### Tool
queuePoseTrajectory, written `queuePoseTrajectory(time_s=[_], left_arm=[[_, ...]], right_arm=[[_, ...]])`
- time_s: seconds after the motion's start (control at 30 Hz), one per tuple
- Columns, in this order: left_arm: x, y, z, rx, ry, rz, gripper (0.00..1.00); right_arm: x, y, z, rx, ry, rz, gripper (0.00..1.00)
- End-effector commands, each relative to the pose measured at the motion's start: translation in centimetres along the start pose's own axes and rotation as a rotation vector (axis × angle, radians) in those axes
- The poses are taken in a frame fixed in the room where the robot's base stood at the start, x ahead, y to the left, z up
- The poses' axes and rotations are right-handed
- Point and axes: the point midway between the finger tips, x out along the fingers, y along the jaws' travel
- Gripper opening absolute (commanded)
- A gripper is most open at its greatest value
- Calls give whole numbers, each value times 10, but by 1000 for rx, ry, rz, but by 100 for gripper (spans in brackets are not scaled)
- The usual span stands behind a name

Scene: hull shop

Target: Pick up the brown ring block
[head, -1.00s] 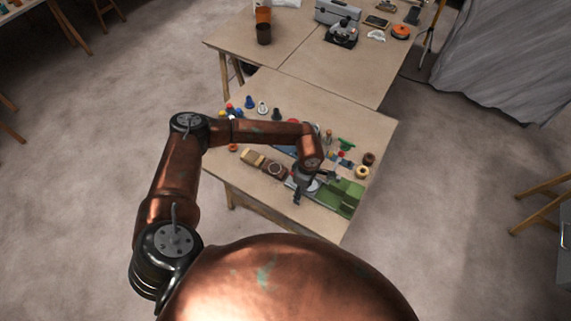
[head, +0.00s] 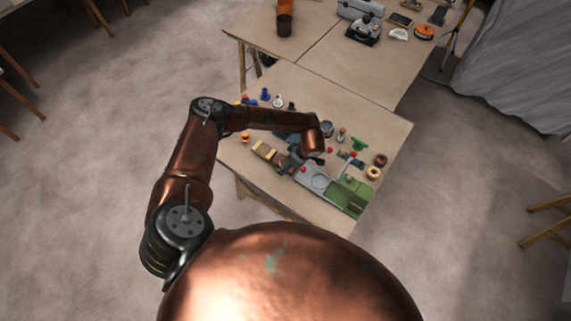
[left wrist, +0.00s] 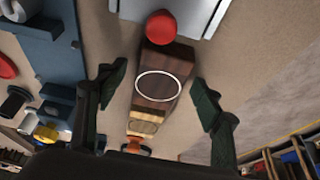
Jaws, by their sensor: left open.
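The brown ring block (left wrist: 157,102) is a dark wooden block with a pale ring outline on its top face. In the left wrist view it lies between the two fingers of my left gripper (left wrist: 160,82), with a gap on each side. The gripper is open and empty. In the head view, the brown ring block (head: 281,160) lies on the table in the row at its near side, partly hidden by my left gripper (head: 296,164), which is over its right end. My right gripper is not in view.
A red round piece (left wrist: 161,27) is at the block's far end, before a grey tray (left wrist: 195,12). A tan block (left wrist: 144,127) lies at its near end. A blue holder (left wrist: 50,60) stands left. A green tray (head: 350,195) lies right on the table (head: 385,125).

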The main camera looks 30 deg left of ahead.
Motion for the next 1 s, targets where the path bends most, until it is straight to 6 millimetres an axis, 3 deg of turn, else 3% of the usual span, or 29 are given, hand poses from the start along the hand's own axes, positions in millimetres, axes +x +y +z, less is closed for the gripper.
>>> queuePoseTrajectory(time_s=[0.23,0.9,1.0], left_arm=[[1,0,0,-1,-1,1,60],[1,0,0,-2,-1,1,14],[1,0,0,-2,-1,1,14]], right_arm=[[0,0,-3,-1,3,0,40],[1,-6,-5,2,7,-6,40],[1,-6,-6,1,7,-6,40]])
